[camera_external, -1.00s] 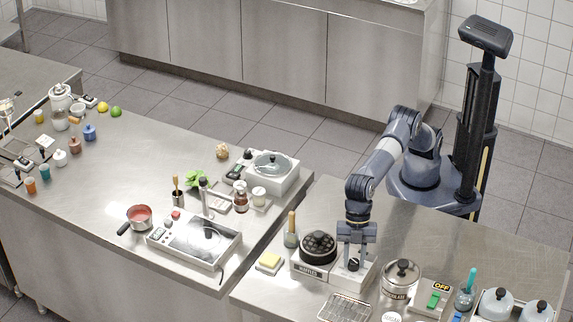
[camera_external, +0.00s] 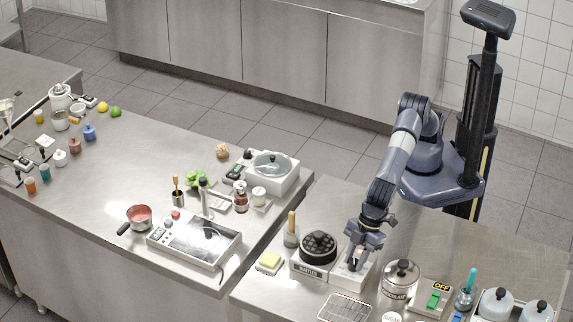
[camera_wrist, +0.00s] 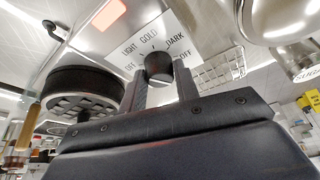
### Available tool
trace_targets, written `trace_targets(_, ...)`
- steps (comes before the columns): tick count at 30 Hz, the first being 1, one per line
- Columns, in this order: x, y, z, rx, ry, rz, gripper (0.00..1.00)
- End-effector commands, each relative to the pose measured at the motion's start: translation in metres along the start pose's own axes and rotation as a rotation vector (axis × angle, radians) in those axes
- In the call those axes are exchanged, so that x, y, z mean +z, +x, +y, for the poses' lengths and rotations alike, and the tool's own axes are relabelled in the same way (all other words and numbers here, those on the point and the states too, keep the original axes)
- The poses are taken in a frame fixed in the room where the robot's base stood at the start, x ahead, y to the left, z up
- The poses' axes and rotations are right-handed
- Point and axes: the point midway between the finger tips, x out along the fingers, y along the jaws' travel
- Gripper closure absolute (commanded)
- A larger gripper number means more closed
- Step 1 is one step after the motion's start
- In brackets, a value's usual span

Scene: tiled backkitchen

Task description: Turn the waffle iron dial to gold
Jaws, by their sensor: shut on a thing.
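The waffle iron (camera_external: 307,270) has a round black plate and a white panel on its right side. Its black dial (camera_wrist: 158,66) stands on that panel (camera_wrist: 128,50), which is marked OFF, LIGHT, GOLD, DARK and OFF. In the wrist view, GOLD lies just beyond the dial, with LIGHT to the left and DARK to the right. My gripper (camera_wrist: 162,82) is shut on the dial, one finger on each side. In the external view my gripper (camera_external: 355,262) is over the white panel, tilted, and hides most of the dial. The dial's exact pointer setting is hard to read.
A chocolate canister (camera_external: 400,280) stands close on the right. A wire rack (camera_external: 345,308) lies in front. The counter behind the waffle iron is mostly clear.

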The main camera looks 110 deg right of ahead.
Motion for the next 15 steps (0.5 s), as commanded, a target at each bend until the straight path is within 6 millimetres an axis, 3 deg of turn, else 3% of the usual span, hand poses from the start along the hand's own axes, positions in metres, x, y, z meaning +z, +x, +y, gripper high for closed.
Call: trace_targets(15,-0.0026,-0.0026,-0.0036,0.185,0.448,0.001,0.93)
